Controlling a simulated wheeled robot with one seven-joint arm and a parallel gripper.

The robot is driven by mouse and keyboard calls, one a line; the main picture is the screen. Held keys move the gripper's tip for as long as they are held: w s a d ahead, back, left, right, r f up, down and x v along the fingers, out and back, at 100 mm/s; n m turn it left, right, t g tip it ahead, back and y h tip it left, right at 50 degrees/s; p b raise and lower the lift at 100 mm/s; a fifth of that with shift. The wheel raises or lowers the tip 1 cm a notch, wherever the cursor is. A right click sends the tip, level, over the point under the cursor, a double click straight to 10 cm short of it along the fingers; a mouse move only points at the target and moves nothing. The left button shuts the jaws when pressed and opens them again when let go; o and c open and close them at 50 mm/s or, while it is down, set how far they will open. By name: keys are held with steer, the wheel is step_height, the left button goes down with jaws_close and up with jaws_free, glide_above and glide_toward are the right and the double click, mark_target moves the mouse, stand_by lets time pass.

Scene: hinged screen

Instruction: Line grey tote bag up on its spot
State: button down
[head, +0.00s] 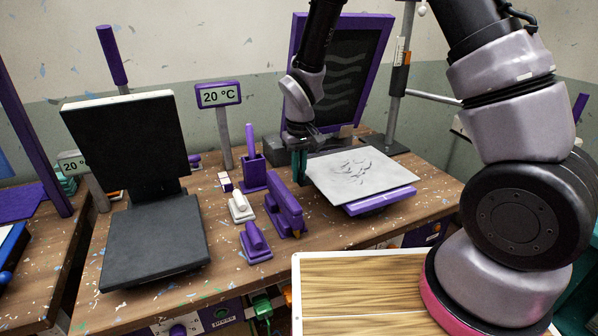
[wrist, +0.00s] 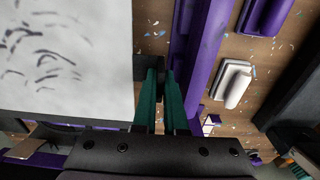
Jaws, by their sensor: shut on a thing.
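The grey tote bag (head: 352,172) is a pale, flat sheet with dark wavy marks, lying on a purple platen (head: 382,202). A strip of platen shows bare along the bag's front right edge. The raised hinged screen (head: 338,75) has a purple frame and dark mesh with wavy lines, standing behind the bag. My gripper (head: 299,166) has teal fingers, pointing down at the bag's back left corner, shut on the bag. In the wrist view the bag (wrist: 65,55) fills the left side, beside the close-set fingertips (wrist: 160,78); the gripped part is hidden.
A purple stapler-like tool (head: 284,205), a purple cup (head: 253,173), a white stamp (head: 241,208) and a purple stamp (head: 255,243) stand left of the bag. A black open press (head: 150,240) is farther left. A metal post (head: 402,75) rises behind right.

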steer(key=shift+f, duration=0.25)
steer(key=c, duration=0.9)
jaws_free()
steer(key=shift+c, duration=0.4)
steer(key=shift+r, duration=3.5)
